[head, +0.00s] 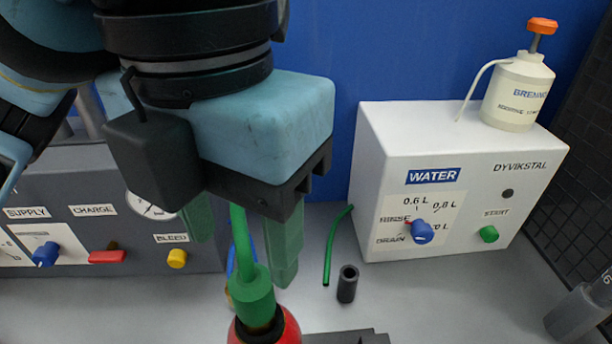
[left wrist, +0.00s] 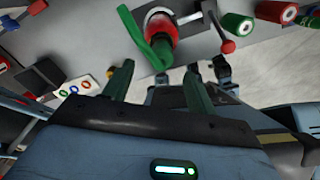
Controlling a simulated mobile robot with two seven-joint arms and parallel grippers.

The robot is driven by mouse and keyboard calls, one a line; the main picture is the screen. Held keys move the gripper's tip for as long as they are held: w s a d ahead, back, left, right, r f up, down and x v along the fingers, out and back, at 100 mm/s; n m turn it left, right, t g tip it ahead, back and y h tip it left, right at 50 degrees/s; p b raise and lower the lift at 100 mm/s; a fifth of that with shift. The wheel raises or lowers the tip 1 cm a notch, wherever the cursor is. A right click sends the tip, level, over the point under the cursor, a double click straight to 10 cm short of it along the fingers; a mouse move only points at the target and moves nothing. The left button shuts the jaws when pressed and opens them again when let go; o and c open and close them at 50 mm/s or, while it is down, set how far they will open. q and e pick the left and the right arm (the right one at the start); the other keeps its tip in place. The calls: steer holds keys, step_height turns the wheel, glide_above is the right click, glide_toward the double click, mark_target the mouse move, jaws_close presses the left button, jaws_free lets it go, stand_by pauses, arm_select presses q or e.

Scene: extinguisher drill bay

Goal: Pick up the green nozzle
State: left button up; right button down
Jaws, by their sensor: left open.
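The green nozzle (head: 252,288) is a thick green collar with a narrower green tube rising from it, on top of a red cylinder (head: 272,326) at the bottom of the head view. My left gripper (head: 242,262) has green fingers and is open. Its fingers appear on either side of the nozzle's tube in the head view, with nothing held. In the left wrist view the left gripper (left wrist: 157,78) has the nozzle beyond its fingertips. The depth between them is hard to judge.
A white water box (head: 380,180) with knobs carries a cream pump bottle (head: 517,92) at the right. A grey panel (head: 100,215) stands at the left.

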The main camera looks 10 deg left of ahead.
mark_target(249, 278)
arm_select(q)
steer(key=shift+s, duration=0.15)
steer(key=shift+s+f, duration=0.15)
steer(key=shift+f, duration=0.85)
steer(key=shift+w+d+f, duration=0.1)
steer(key=shift+w+f, duration=0.05)
steer(key=shift+f, duration=1.3)
steer(key=shift+w+f, duration=0.1)
steer(key=shift+f, duration=1.35)
arm_select(e)
steer(key=shift+s+f, duration=0.25)
steer(key=shift+f, duration=0.05)
